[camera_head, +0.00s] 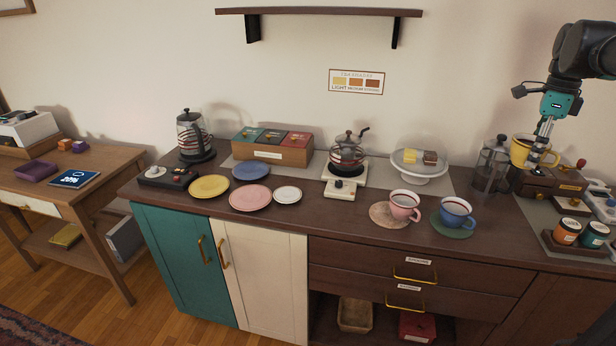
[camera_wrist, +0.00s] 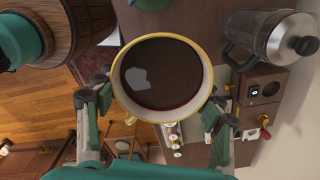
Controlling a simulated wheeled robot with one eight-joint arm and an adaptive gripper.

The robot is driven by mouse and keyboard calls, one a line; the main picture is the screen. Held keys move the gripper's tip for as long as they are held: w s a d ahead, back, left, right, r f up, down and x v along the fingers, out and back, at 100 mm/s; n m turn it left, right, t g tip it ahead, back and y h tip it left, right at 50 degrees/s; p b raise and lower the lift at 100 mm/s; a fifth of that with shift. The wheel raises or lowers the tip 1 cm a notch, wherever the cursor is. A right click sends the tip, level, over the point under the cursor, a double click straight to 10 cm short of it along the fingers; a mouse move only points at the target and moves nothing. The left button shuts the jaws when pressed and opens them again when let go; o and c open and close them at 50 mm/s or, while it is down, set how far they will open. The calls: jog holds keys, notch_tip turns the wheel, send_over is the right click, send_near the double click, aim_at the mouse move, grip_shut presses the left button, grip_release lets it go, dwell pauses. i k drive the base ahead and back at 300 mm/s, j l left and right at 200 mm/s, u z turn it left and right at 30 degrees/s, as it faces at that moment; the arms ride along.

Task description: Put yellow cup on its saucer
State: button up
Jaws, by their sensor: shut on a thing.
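The yellow cup (camera_head: 523,153) is held upright above the right part of the counter, near the glass press pot. In the wrist view the cup (camera_wrist: 119,98) shows its yellow rim and dark liquid inside. My gripper (camera_head: 540,150) is shut on the cup; in the wrist view the fingers of my gripper (camera_wrist: 157,108) are at either side of it. The yellow saucer (camera_head: 209,186) lies empty at the left of the counter, far from my gripper.
The press pot (camera_head: 491,168) stands beside the held cup.

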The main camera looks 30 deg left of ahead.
aim_at(213, 186)
jog(key=u, duration=1.2)
jog(key=i+j+u, duration=0.5)
jog(key=i+j, duration=0.3)
jog(key=j, duration=0.15)
